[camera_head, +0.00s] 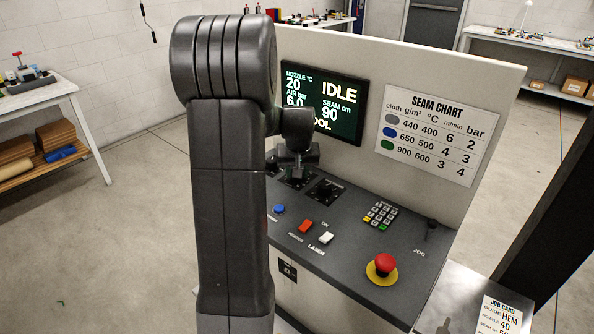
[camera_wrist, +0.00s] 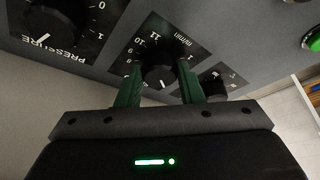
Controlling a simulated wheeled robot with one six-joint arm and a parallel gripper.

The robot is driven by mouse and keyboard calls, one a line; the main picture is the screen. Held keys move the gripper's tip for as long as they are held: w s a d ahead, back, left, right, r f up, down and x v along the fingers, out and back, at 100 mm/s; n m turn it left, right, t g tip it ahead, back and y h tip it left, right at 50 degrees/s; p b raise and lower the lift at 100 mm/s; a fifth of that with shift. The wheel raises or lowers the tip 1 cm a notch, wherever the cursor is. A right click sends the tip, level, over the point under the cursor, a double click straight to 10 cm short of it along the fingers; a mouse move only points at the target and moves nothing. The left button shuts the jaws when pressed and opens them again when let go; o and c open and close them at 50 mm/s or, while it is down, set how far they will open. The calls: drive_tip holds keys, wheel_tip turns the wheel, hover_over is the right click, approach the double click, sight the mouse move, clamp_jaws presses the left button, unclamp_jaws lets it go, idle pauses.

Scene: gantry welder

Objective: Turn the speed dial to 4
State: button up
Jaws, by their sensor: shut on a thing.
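The speed dial (camera_wrist: 160,72) is a black round knob on a dark plate marked m/min, with numbers such as 1, 8, 10 and 11 around it. My gripper (camera_wrist: 160,80) has its two green fingers on either side of the knob, shut on it. A white mark on the knob points toward the bottom of the wrist view; the numbers there are hidden. In the head view my gripper (camera_head: 297,165) is over the console's back left, and my arm hides part of it.
The pressure dial (camera_wrist: 50,25) is beside the speed dial, and a small black knob (camera_wrist: 213,84) is on its other side. The screen (camera_head: 325,100) reads IDLE. A seam chart (camera_head: 436,135) hangs right of it. A red emergency button (camera_head: 385,264) stands at the console's front.

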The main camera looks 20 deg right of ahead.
drive_tip(key=o, duration=1)
drive_tip(key=v, duration=1.3)
drive_tip(key=shift+s+r+b, duration=0.2)
drive_tip(key=shift+r+b, duration=0.1)
drive_tip(key=shift+b, duration=0.1)
drive_tip(key=shift+a+f, duration=0.1)
drive_tip(key=p+x, duration=0.1)
drive_tip(key=x, duration=1.2)
drive_tip(key=shift+w+f, duration=0.25)
drive_tip(key=shift+f, duration=0.05)
